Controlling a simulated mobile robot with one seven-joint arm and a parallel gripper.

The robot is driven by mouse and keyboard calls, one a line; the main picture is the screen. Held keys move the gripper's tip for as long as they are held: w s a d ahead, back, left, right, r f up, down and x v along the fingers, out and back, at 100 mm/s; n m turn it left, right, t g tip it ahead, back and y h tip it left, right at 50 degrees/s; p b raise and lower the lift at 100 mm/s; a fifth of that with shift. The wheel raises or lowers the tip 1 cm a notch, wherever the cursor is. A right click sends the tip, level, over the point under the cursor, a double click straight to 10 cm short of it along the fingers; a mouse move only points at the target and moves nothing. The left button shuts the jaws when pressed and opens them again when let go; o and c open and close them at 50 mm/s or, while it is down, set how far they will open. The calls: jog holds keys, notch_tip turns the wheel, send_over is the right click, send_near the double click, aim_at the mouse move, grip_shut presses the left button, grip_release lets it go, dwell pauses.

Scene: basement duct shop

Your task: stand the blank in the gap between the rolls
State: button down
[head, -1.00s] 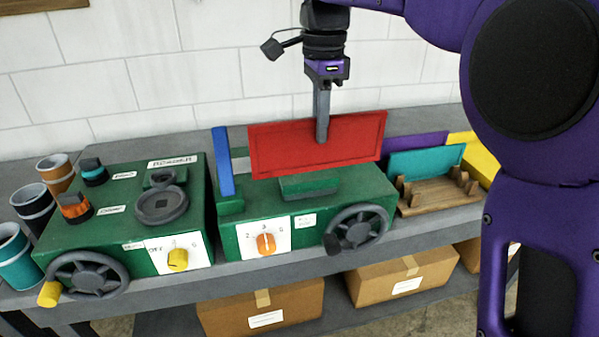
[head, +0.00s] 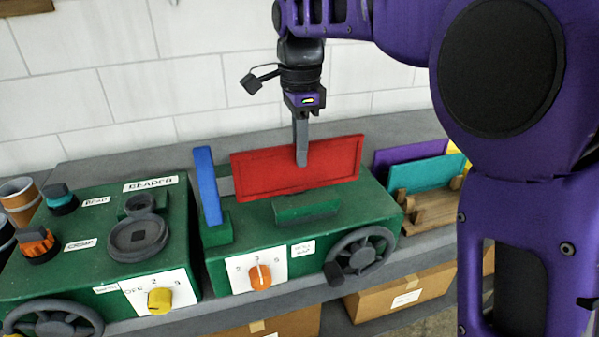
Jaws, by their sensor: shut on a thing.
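The blank is a red rectangular panel (head: 275,174), upright and slightly tilted in the picture, with its right end higher. My gripper (head: 301,160) is shut on it near the middle of its top edge, fingers pointing down. The panel hangs over the middle green machine (head: 225,262). Its lower edge shows just above a raised green bar (head: 306,208) on the machine's top; I cannot tell whether they touch. A blue upright plate (head: 208,186) stands close left of the panel. The rolls and their gap cannot be made out; the panel hides what lies behind it.
A second green machine labelled BEADER (head: 95,245) stands left, with knobs and a round dish. A wooden rack (head: 430,212) with teal (head: 425,174) and purple panels stands right, near my arm. Cups are at far left; cardboard boxes lie below the bench.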

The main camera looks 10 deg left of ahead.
aim_at(300, 185)
jog(key=shift+f+b, duration=0.3)
jog(key=shift+f, duration=1.6)
jog(key=shift+f, duration=0.15)
jog(key=c, duration=0.9)
grip_release()
notch_tip(300, 185, up, 12)
jog(key=shift+r+p, duration=0.2)
jog(key=shift+p, duration=1)
jog(key=shift+f, duration=0.1)
